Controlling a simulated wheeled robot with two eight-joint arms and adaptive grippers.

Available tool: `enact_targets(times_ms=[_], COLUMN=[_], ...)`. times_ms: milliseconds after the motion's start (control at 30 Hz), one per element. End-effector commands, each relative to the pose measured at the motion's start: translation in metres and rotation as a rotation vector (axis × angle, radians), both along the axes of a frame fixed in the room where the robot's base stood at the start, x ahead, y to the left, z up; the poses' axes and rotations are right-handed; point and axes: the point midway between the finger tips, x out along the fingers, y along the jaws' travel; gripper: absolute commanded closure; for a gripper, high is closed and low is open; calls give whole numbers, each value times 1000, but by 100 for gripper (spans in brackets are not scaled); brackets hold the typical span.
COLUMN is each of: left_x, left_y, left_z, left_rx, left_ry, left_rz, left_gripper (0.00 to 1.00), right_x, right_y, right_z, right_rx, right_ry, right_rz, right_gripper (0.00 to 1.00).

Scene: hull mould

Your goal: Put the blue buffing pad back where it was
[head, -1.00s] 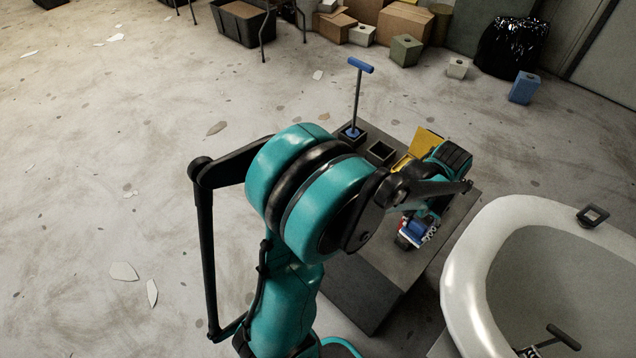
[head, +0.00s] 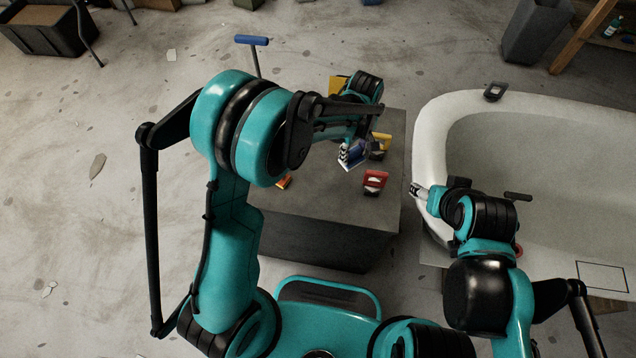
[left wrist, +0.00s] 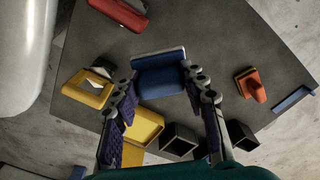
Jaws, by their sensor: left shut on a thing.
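The blue buffing pad (head: 352,159) is between the fingers of my left gripper (head: 346,150), over the grey table. In the left wrist view the blue pad (left wrist: 160,76) sits between the two fingertips of the left gripper (left wrist: 161,72), which are shut on it. I cannot tell whether the pad touches the tabletop. My right gripper (head: 420,190) is by the white tub's rim; its finger opening is too small to read.
The white tub (head: 430,140) is to the right.

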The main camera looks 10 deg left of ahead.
Motion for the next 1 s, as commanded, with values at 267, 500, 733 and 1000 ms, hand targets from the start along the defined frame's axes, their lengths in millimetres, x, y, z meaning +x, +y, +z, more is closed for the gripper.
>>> enact_targets(times_ms=[267, 500, 733, 1000], left_x=[-35, -54, -56, -56], left_y=[57, 88, 91, 91], left_z=[-43, -63, -80, -105], left_rx=[0, 0, 0, 0], left_ry=[0, 0, 0, 0], left_rz=[6, 3, 1, 1], left_gripper=[81, 81, 81, 81], right_x=[0, 0, 0, 0], right_y=[0, 0, 0, 0], right_z=[-26, -37, -46, -57], right_rx=[0, 0, 0, 0], right_ry=[0, 0, 0, 0], right_rz=[0, 0, 0, 0], right_gripper=[40, 40, 40, 40])
